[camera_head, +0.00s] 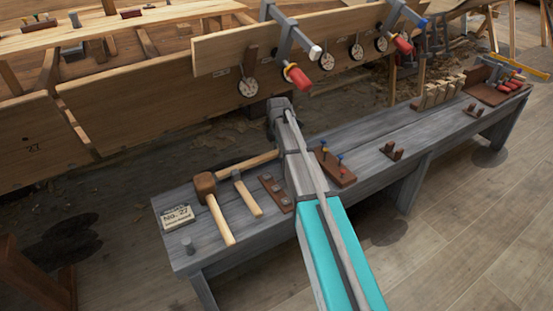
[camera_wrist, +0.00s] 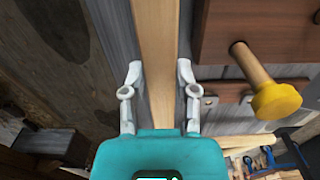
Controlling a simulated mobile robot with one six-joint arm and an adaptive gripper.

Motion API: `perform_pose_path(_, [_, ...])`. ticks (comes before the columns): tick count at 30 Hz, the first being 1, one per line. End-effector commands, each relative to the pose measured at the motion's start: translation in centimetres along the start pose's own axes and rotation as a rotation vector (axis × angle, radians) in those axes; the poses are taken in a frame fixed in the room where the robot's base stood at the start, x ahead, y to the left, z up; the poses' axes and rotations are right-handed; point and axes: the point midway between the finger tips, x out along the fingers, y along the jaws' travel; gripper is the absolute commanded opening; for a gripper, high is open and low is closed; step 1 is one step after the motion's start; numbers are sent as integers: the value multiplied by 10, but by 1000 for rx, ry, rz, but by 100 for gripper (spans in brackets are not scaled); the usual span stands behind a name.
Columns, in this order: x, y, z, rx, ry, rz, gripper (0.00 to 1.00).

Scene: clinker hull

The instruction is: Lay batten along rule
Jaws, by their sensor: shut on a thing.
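A pale wooden batten (camera_wrist: 156,35) runs up the middle of the wrist view, between the two white fingers of my gripper (camera_wrist: 160,78). My gripper is shut on it, one finger against each side. In the head view the far end of my arm is over the grey bench, by its back edge, and hides the fingers. A pale wooden stick (camera_head: 247,160) shows there just left of my arm; I cannot tell whether it is the batten. I cannot make out the rule for certain in either view.
The bench (camera_head: 375,145) carries a mallet (camera_head: 212,200), a hammer (camera_head: 246,194), a No. 27 card (camera_head: 177,217) and a peg block (camera_head: 335,167). The planked hull (camera_head: 130,120) with clamps stands behind. In the wrist view a yellow-ended peg (camera_wrist: 268,88) sticks out at right.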

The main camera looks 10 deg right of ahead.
Motion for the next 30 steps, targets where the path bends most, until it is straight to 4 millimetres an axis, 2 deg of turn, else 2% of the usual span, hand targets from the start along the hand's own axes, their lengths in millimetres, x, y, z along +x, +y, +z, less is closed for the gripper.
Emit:
perform_pose_path(7, [6,0,0,0,0,0,0])
perform_pose_path(19, [35,0,1,1,0,0,0])
perform_pose_path(30, [36,0,1,2,0,0,0])
